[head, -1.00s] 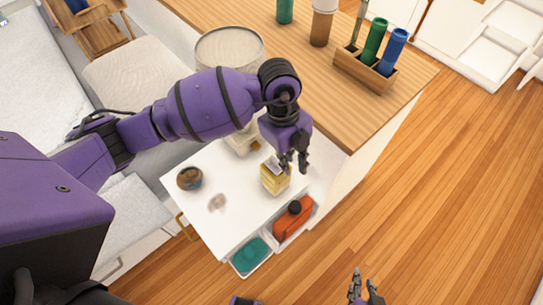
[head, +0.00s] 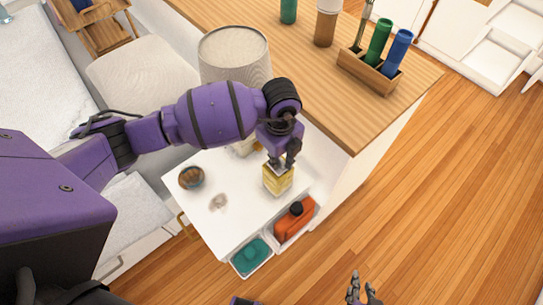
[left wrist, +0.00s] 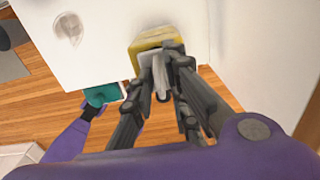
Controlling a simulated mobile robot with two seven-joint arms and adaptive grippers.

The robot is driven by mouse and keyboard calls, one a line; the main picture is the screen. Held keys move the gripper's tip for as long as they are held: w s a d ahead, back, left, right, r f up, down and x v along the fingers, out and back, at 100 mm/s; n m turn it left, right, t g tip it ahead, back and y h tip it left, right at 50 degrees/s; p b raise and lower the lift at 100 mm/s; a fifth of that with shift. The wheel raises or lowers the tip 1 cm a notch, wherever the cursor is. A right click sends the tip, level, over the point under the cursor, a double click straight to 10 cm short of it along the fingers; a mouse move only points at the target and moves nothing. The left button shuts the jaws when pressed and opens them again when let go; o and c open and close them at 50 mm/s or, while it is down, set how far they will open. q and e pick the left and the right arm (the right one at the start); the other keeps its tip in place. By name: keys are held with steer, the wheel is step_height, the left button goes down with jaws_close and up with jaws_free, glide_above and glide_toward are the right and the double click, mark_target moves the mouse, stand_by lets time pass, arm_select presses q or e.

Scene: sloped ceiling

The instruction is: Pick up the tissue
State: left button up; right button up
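A yellow tissue box (head: 278,180) stands on the white cabinet top, and it shows at the top middle of the left wrist view (left wrist: 150,40). A pale tissue (left wrist: 160,72) sticks out of it toward my left gripper. My left gripper (head: 283,162) is right at the top of the box, its fingers pointing down. In the left wrist view its fingertips (left wrist: 160,80) are on either side of the tissue with a narrow gap; contact is unclear. My right gripper (head: 363,291) is open and empty over the floor at the bottom of the head view.
A dark round bowl (head: 191,178) and a small grey blurred item (head: 218,202) are left of the box. A lampshade (head: 234,55) and wooden counter (head: 345,125) rise behind.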

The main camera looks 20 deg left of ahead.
arm_select(q)
jaws_close()
steer(key=shift+r, duration=0.15)
steer(key=shift+r, duration=0.2)
steer(key=r, duration=0.3)
steer(key=shift+d+r, duration=0.25)
steer(key=shift+d, duration=0.15)
steer(key=s+d+r, duration=0.6)
steer(key=d+r, duration=0.3)
steer(key=d, duration=0.2)
steer(key=shift+s+d+p, duration=0.3)
steer(key=shift+s+p, duration=0.1)
steer(key=shift+a, duration=0.1)
